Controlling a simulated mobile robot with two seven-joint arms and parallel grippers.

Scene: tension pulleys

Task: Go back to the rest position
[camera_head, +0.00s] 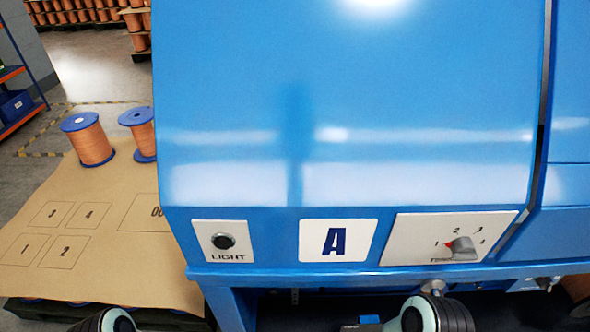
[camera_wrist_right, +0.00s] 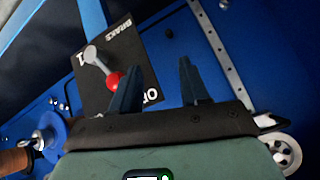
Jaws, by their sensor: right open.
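My right gripper (camera_wrist_right: 158,70) shows in the right wrist view with its two dark blue fingers apart and nothing between them. A lever (camera_wrist_right: 101,65) with a red knob (camera_wrist_right: 113,81) on a black plate marked BRAKE shows just left of the left finger. The finger overlaps the plate in the picture; I cannot tell whether it touches the lever. In the head view only parts of my arms show at the bottom edge, and neither gripper's fingers can be seen there.
The blue machine (camera_head: 350,110) fills the head view, with a LIGHT button (camera_head: 223,241), an A label and a rotary knob (camera_head: 461,246). Copper spools (camera_head: 90,140) stand on a brown sheet (camera_head: 100,205) at left. A blue rack (camera_head: 15,100) stands behind.

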